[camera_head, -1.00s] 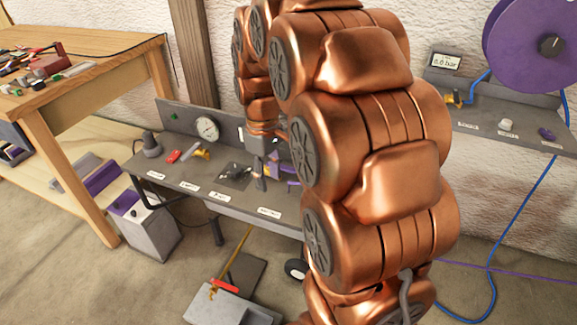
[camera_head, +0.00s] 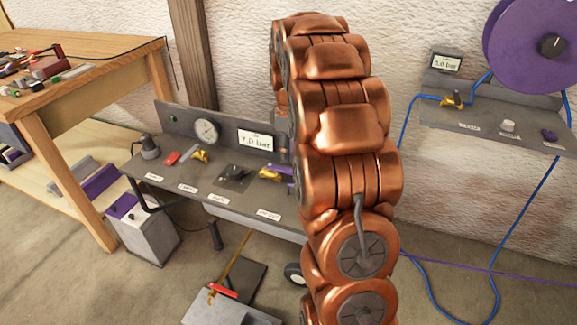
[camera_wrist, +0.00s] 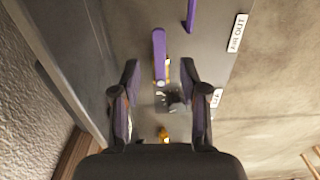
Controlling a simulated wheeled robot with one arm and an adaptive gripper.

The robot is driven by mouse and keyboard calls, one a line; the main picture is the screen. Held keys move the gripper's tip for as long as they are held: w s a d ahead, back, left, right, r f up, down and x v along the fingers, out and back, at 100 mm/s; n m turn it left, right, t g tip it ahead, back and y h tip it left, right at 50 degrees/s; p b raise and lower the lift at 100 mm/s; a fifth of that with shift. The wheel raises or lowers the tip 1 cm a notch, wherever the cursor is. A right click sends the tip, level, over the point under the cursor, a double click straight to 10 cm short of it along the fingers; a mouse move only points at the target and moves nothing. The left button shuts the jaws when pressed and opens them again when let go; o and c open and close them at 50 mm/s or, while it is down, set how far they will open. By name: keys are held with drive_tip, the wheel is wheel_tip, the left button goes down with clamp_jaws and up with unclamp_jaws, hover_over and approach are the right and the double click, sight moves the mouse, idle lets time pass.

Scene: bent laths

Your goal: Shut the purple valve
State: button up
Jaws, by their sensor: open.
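The valve with a purple handle and brass body (camera_head: 271,174) sits on the right part of the grey bench, partly hidden by my copper arm in the head view. In the wrist view, its long purple handle (camera_wrist: 159,52) points up the picture, with a little brass beside it. My gripper (camera_wrist: 160,76) is open. Its two dark fingers are apart on either side of the handle's lower end in the picture; I cannot tell the height gap. Nothing is seen between the fingers that touches both. In the head view my gripper is hidden behind my arm.
The bench (camera_head: 190,190) also holds a red-handled brass valve (camera_head: 199,156), a dial gauge (camera_head: 207,130) and a 7.0 bar display (camera_head: 255,140). Another purple piece (camera_wrist: 190,14) lies near the handle. A right shelf (camera_head: 480,117) carries a blue-hosed valve (camera_head: 453,100).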

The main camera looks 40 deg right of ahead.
sight(289, 170)
wheel_tip(289, 170, down, 6)
drive_tip(key=shift+r, duration=0.1)
clamp_jaws()
idle(0.5)
